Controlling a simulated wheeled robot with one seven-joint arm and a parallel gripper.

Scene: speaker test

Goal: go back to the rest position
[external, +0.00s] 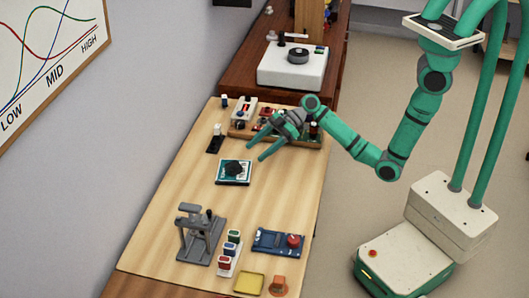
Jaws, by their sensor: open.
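My gripper (267,149) is open, with its two green fingers spread apart and nothing visible between them. It hangs over the light wooden table (180,190), above and a little right of a dark square device with a black round part (234,171). My green arm (345,145) reaches in from the right, bent at the elbow, from my white and green base. The gap between the fingertips and the table is hard to judge from this angle.
A wooden tray (238,131) with several small parts lies behind and partly under my gripper. A grey stand (198,234), a blue board with a red knob (278,242), coloured blocks (230,252) and a yellow tray (249,283) stand at the front. A white turntable-like box (292,70) is on the dark table behind.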

